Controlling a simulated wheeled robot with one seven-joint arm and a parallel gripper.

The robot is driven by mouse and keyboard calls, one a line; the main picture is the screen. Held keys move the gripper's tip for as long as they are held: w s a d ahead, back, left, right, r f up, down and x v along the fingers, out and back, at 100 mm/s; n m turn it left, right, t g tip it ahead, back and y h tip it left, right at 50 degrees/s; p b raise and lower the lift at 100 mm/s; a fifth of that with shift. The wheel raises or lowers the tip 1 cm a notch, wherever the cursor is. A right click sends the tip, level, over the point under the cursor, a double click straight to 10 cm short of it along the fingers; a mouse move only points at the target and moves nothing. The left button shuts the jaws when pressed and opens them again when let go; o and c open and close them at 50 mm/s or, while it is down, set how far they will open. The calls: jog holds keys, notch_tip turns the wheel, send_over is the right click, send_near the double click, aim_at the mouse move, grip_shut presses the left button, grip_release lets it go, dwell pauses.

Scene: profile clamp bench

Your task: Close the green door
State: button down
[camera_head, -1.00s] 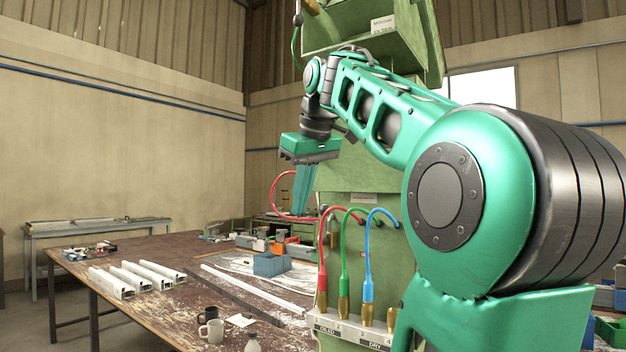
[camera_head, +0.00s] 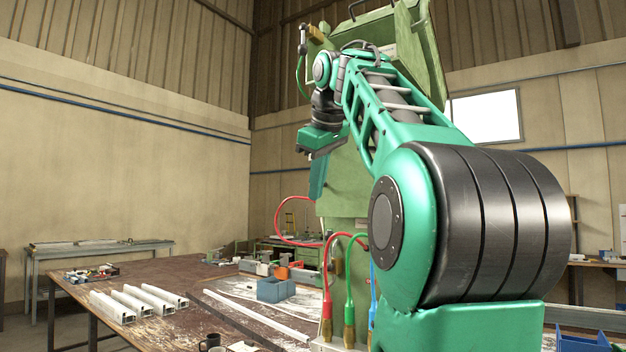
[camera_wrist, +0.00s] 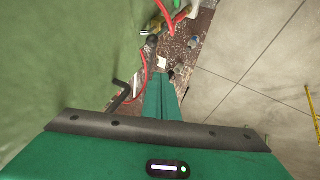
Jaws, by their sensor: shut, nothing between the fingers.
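A tall green cabinet (camera_head: 345,185) stands at the table's right end, partly hidden by my arm. In the wrist view a broad flat green panel (camera_wrist: 55,60) fills the left side, with a dark bent handle (camera_wrist: 122,92) at its edge. I cannot tell for sure whether this panel is the green door, or how far the door stands open. My gripper (camera_head: 316,195) points down at the cabinet's left side. Its fingers (camera_wrist: 162,90) are shut and empty, just right of the handle in the wrist view. I cannot tell whether they touch anything.
Red, green and blue hoses (camera_head: 350,270) rise beside the cabinet. The worn brown table (camera_head: 185,290) carries white profiles (camera_head: 140,300), a blue-grey block (camera_head: 276,289) and a dark mug (camera_head: 210,342).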

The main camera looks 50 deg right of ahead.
aim_at(320, 201)
jog(key=shift+w+d+f, duration=0.45)
jog(key=shift+d+f, duration=0.1)
jog(key=shift+d, duration=0.3)
jog(key=shift+w+d+f, duration=0.5)
jog(key=shift+d, duration=0.4)
jog(key=shift+w+d+f, duration=0.45)
jog(key=shift+d+f, duration=0.1)
jog(key=shift+d, duration=0.3)
jog(key=shift+w, duration=0.15)
